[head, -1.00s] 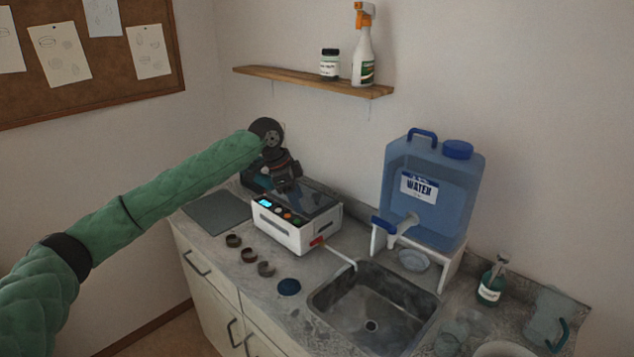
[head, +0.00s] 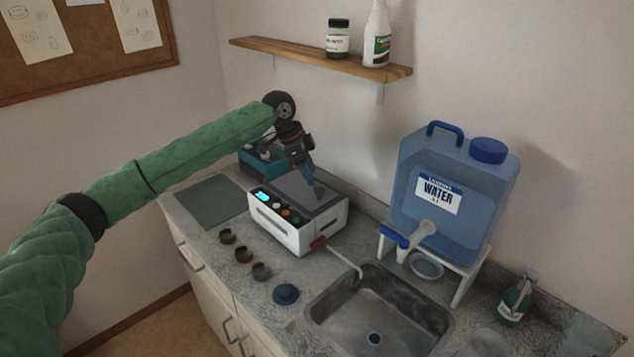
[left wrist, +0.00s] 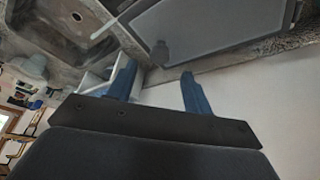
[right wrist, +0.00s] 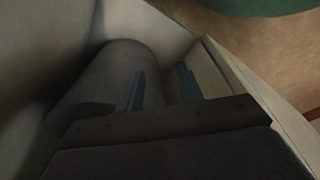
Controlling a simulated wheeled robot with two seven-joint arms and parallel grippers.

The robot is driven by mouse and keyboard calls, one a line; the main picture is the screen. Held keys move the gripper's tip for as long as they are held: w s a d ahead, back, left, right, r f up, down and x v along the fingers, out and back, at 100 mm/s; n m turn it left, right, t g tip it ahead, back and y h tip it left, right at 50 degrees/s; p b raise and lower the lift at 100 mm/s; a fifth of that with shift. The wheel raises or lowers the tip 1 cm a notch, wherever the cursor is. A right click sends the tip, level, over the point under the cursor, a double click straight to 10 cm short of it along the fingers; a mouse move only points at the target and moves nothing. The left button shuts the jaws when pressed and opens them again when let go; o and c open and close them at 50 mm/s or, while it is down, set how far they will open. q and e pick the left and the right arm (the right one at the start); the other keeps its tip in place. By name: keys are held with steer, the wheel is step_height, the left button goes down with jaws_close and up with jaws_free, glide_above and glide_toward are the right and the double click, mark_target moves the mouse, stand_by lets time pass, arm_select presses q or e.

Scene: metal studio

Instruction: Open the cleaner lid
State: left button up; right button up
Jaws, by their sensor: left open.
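The cleaner (head: 290,232) is a white box on the counter with coloured buttons and a small lit display on its front. Its dark flat lid (head: 297,187) lies closed on top. My left gripper (head: 314,190) is open and empty, pointing down over the lid's back part in the head view. In the left wrist view the lid (left wrist: 225,25) shows beyond the open fingers (left wrist: 158,72); whether they touch it I cannot tell. My right gripper shows only in the right wrist view (right wrist: 161,72), with fingers apart and nothing between them.
The sink (head: 380,310) and a blue water jug (head: 455,195) on a stand are to the right. Several small dark rings (head: 244,254) and a blue round piece (head: 286,293) lie in front. A grey mat (head: 208,200) is left; a wooden shelf (head: 300,57) hangs above.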

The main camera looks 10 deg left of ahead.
mark_target(319, 189)
arm_select(q)
steer(key=shift+p+x, duration=0.9)
steer(key=shift+x, duration=1.85)
arm_select(e)
steer(key=shift+s+d+f, duration=0.3)
steer(key=shift+s+f, duration=0.05)
steer(key=shift+f, duration=0.3)
steer(key=shift+s+d+f, duration=0.35)
steer(key=shift+f, duration=0.35)
steer(key=shift+s+d+f, duration=0.3)
steer(key=shift+s+f, duration=0.05)
steer(key=shift+f, duration=0.3)
arm_select(q)
steer(key=shift+f, duration=0.1)
jaws_close()
arm_select(e)
steer(key=shift+d, duration=0.15)
